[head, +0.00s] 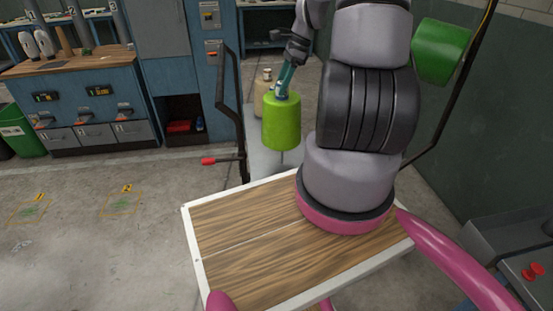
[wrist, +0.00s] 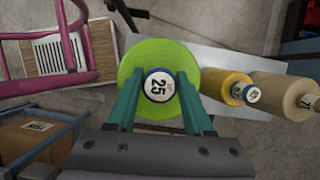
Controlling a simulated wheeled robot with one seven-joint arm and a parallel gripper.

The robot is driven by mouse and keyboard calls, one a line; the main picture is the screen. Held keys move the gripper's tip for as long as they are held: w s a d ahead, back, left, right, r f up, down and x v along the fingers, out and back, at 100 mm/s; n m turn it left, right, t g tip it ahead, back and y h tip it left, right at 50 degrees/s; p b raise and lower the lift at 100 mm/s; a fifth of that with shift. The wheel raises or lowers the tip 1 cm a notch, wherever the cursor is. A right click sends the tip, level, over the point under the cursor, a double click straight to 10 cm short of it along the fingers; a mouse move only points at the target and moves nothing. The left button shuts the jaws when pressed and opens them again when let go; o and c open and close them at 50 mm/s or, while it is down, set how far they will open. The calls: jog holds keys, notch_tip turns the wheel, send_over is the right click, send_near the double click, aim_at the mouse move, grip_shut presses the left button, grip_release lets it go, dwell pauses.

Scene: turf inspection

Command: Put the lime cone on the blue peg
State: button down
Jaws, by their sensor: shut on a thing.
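The lime cone (head: 282,124) hangs upright below my gripper (head: 284,86) in the head view. In the wrist view my teal fingers (wrist: 158,84) are shut on the round white knob marked 25 at the top of the lime cone (wrist: 130,64). A thin stem shows below the cone in the head view; I cannot tell whether it is a peg or part of the cone. I cannot make out a blue peg in either view.
A yellow cone (wrist: 228,86) and a tan cone (wrist: 284,96) stand beside the lime cone, over a pale cart deck (head: 262,160). A black cart handle (head: 223,85) with a red grip (head: 208,161) rises at left. Blue cabinets (head: 80,95) stand at the back left.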

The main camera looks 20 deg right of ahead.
jog(key=shift+d+f+m, duration=0.15)
jog(key=shift+m, duration=0.15)
jog(key=shift+d+f, duration=0.1)
jog(key=shift+f, duration=4.85)
jog(key=shift+c, duration=1.4)
grip_release()
jog(key=shift+f, duration=0.1)
jog(key=v, duration=1.1)
jog(key=shift+s+r, duration=0.15)
jog(key=shift+r, duration=0.25)
jog(key=s+a+r+n+t+h, duration=0.15)
jog(key=a+r+n, duration=0.25)
jog(key=r, duration=0.5)
notch_tip(320, 180, up, 15)
jog(key=n+t+h, duration=0.1)
jog(key=n+t, duration=0.2)
jog(key=n, duration=0.5)
send_over(283, 112)
jog(key=s+a, duration=0.6)
jog(key=a, duration=0.1)
jog(key=s+a+r+n+t, duration=0.1)
jog(key=s+a+r+n, duration=0.2)
jog(key=s, duration=0.4)
jog(key=shift+s+a+r+n+t, duration=0.4)
jog(key=shift+r+n, duration=0.45)
jog(key=shift+n, duration=0.15)
